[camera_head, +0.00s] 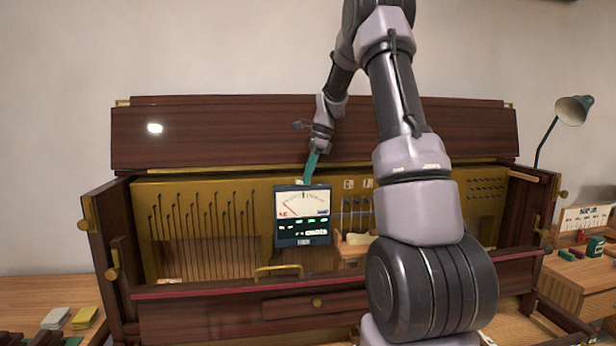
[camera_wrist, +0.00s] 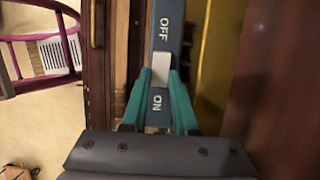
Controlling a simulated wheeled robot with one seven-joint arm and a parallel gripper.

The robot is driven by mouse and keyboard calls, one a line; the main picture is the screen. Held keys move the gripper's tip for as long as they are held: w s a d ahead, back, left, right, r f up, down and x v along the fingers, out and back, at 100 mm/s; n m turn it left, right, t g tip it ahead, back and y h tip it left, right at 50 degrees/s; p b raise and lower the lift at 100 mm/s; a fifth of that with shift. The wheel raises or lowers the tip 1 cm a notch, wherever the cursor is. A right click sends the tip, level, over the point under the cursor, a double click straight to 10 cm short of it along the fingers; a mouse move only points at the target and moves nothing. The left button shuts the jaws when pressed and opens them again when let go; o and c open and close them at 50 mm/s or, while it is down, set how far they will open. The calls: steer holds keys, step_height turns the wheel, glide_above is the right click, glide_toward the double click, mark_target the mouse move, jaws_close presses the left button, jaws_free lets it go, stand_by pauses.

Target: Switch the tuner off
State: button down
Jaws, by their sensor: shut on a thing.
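The tuner (camera_head: 303,230) is a dark blue-grey box with a pale needle dial and lit green marks. It stands upright in the open piano, in front of the gold plate. In the wrist view its narrow top (camera_wrist: 165,12) carries the words OFF, farther from my gripper, and ON, nearer. A light grey switch (camera_wrist: 161,62) sits between the two words. My gripper (camera_wrist: 161,75) has teal fingers, shut on the switch with one on each side. In the head view my gripper (camera_head: 309,171) reaches down to the tuner's top; the switch is too small to tell there.
The raised piano lid (camera_head: 220,135) stands close behind my wrist. Tuning pins and strings (camera_head: 205,240) fill the left of the gold plate. A brass handle (camera_head: 278,270) is below the tuner. A desk lamp (camera_head: 573,110) stands at the right.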

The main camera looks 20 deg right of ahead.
steer(key=shift+a+r+g+h, duration=0.15)
steer(key=shift+a+g+h, duration=0.25)
steer(key=shift+h, duration=0.8)
steer(key=shift+w+h, duration=0.1)
steer(key=shift+h, duration=0.4)
steer(key=c, duration=0.7)
jaws_free()
steer(key=shift+r, duration=0.1)
